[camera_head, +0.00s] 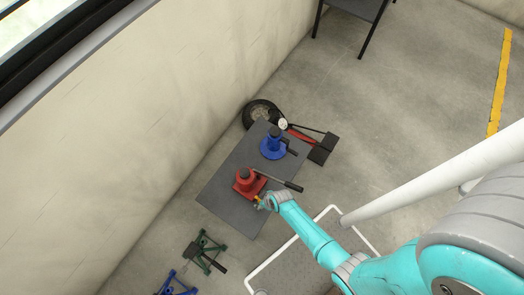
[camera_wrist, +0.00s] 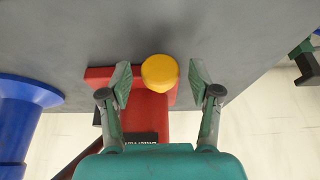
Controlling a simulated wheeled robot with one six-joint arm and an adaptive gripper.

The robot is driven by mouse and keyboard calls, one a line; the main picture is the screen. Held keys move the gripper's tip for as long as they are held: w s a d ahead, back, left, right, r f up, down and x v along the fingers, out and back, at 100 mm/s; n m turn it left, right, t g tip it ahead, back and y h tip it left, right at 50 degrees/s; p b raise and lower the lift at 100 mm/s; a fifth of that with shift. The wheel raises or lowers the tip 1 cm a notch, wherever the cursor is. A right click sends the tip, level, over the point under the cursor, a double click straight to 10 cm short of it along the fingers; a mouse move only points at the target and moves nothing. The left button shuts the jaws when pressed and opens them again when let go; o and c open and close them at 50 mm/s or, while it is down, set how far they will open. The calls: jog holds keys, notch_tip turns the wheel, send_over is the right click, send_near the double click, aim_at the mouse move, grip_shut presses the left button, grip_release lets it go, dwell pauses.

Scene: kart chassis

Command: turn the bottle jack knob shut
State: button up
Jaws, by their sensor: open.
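The red bottle jack (camera_head: 246,182) stands on a dark grey table (camera_head: 222,196), with its handle pointing right in the head view. Its yellow knob (camera_wrist: 159,72) sits at the end of the red base (camera_wrist: 146,110) in the wrist view. My gripper (camera_wrist: 160,80) is open, with one finger on each side of the knob and a gap visible on both sides. In the head view my gripper (camera_head: 264,202) is at the jack's lower right edge, and the knob is a small yellow spot there.
A blue bottle jack (camera_head: 272,146) stands farther back on the same table; its blue body (camera_wrist: 20,115) shows at the wrist view's left. A wheel (camera_head: 258,112) and a red floor jack (camera_head: 300,136) are behind the table. Green (camera_head: 205,248) and blue stands are on the floor near the wall.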

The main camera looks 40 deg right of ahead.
jog(key=c, duration=1.1)
jog(key=shift+d+y, duration=0.15)
jog(key=shift+y, duration=0.45)
jog(key=o, duration=1.1)
jog(key=shift+r, duration=0.1)
jog(key=v, duration=1.1)
jog(key=shift+d+r, duration=0.2)
jog(key=shift+r, duration=0.2)
